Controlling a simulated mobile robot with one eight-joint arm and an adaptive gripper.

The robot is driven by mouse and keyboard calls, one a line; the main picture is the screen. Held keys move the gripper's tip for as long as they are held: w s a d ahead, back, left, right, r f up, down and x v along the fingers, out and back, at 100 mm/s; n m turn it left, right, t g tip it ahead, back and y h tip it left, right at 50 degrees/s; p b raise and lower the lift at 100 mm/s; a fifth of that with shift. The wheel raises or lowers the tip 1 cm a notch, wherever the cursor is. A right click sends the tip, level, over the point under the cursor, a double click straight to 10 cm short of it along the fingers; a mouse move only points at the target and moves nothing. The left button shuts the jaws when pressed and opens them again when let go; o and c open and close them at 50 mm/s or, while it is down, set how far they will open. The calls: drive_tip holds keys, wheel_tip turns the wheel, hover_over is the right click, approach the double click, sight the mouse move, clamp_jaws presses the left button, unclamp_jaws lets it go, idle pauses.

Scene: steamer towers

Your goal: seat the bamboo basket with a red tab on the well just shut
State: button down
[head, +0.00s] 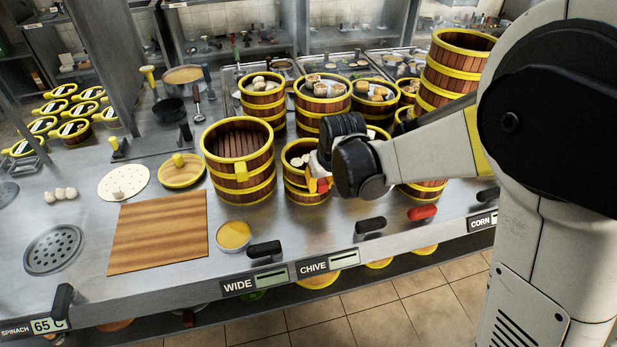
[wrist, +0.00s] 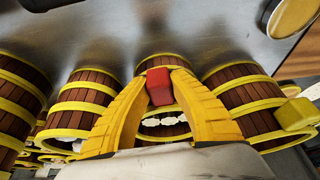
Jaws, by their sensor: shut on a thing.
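The bamboo basket with the red tab (head: 301,189) is a short brown basket with yellow bands and white dumplings inside. It looks upright among other baskets; whether its bottom touches what is below cannot be told. My gripper (head: 319,184) is at its front right side. In the wrist view the yellow fingers of my gripper (wrist: 158,88) are shut on the red tab (wrist: 159,80), with white dumplings showing behind it. Which well is the one just shut is not clear; wells under the towers are hidden.
A wide empty basket (head: 226,181) with a yellow tab stands close on the left. Filled baskets (head: 322,103) stand behind, and a tall tower (head: 440,73) rises at right. A red handle (head: 422,212) and black handles (head: 264,249) line the front edge. A wooden board (head: 158,237) lies left.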

drive_tip(key=shift+f+b, duration=0.95)
drive_tip(key=shift+f, duration=0.25)
drive_tip(key=c, duration=1.2)
unclamp_jaws()
drive_tip(key=v, duration=1.2)
drive_tip(key=shift+w, duration=0.1)
